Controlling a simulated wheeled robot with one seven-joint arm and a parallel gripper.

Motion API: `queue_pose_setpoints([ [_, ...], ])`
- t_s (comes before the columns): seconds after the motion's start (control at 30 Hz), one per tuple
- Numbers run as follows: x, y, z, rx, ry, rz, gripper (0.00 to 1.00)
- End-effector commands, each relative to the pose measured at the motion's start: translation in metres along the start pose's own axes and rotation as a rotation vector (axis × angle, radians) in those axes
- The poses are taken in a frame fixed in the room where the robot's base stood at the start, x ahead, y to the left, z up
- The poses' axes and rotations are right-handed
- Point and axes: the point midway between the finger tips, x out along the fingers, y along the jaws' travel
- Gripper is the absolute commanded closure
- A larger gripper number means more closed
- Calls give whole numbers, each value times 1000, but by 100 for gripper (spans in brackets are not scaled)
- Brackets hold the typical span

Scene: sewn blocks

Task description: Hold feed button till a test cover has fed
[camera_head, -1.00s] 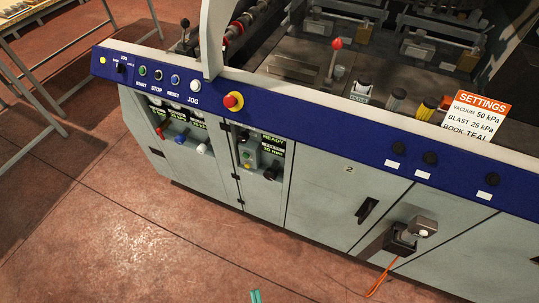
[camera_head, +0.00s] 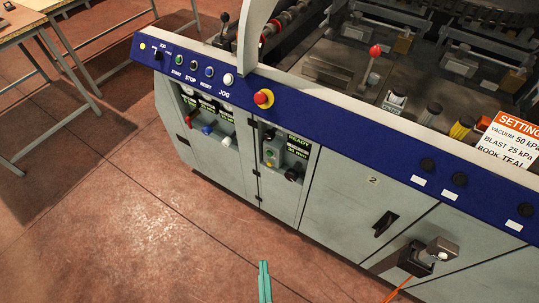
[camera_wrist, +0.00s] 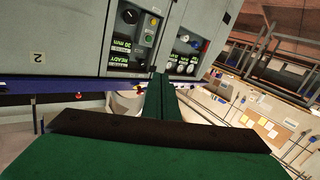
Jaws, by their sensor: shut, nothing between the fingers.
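I cannot read which one is the feed button. My gripper (camera_head: 264,264) shows at the bottom of the head view, its teal fingers shut and empty, out over the floor in front of the machine. In the wrist view my gripper (camera_wrist: 161,76) is apart from the buttons. No test cover is recognisable.
A blue rail (camera_head: 215,88) carries start, stop, reset and jog buttons and a red emergency stop (camera_head: 263,98). A settings card (camera_head: 509,140) stands at right. A grey latch box (camera_head: 435,254) with an orange cord juts from the front. The floor (camera_head: 150,220) is clear.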

Motion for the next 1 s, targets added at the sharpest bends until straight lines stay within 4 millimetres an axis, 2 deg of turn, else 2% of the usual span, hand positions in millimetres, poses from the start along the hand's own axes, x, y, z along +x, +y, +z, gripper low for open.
queue_pose_setpoints([
  [0.03, 20, -1, 9, -19, 27, 0, 100],
  [0.3, 118, -6, 43, -125, 146, 3, 100],
  [0.5, 199, -11, 50, -196, 235, 7, 100],
  [0.7, 276, -16, 40, -259, 318, 14, 100],
  [0.83, 312, -19, 32, -287, 356, 17, 100],
  [1.0, 337, -20, 23, -306, 383, 20, 100],
])
